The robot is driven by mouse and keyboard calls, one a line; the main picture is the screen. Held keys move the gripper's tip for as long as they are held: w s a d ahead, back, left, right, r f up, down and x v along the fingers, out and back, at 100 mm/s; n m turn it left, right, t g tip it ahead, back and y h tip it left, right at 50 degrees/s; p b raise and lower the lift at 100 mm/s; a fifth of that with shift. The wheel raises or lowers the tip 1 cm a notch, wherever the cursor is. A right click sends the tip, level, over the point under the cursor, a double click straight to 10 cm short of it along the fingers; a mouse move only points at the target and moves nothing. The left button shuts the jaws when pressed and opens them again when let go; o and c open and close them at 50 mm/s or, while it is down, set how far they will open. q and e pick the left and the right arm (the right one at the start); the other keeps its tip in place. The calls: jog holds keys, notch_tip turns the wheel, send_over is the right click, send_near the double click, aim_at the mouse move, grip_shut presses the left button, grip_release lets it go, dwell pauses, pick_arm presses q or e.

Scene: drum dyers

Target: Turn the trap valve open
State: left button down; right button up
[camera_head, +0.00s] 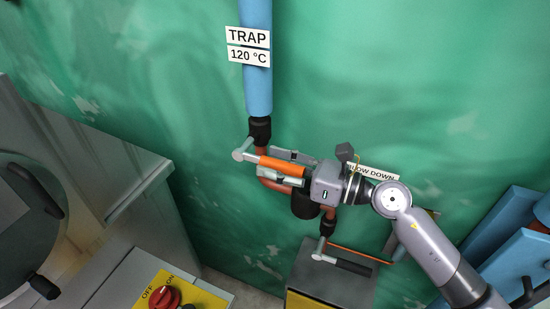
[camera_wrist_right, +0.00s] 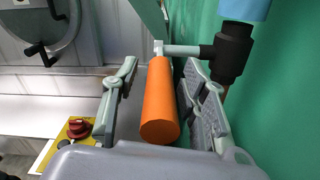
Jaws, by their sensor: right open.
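The trap valve's orange handle (camera_head: 282,166) extends to the right from a grey lever hub (camera_head: 243,151) at the black valve body (camera_head: 260,131), under the blue pipe (camera_head: 257,85) labelled TRAP 120 °C. My right gripper (camera_head: 284,168) is open, with one finger above and one below the handle in the head view. In the right wrist view the orange handle (camera_wrist_right: 160,105) lies between the open fingers of the gripper (camera_wrist_right: 155,82), with a gap to the left finger; contact with the right finger cannot be told. The black valve body (camera_wrist_right: 228,50) shows there too. My left gripper is out of view.
A BLOW DOWN label (camera_head: 373,172) is partly hidden behind my right wrist. A second lever with a black grip (camera_head: 345,264) sits below. A red knob (camera_head: 163,297) on a yellow ON/OFF plate and a grey machine (camera_head: 110,190) stand left. The green wall (camera_head: 400,80) is close behind.

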jog(key=shift+a, duration=0.1)
jog(key=shift+c, duration=0.2)
grip_shut()
dwell(0.4)
dwell(0.3)
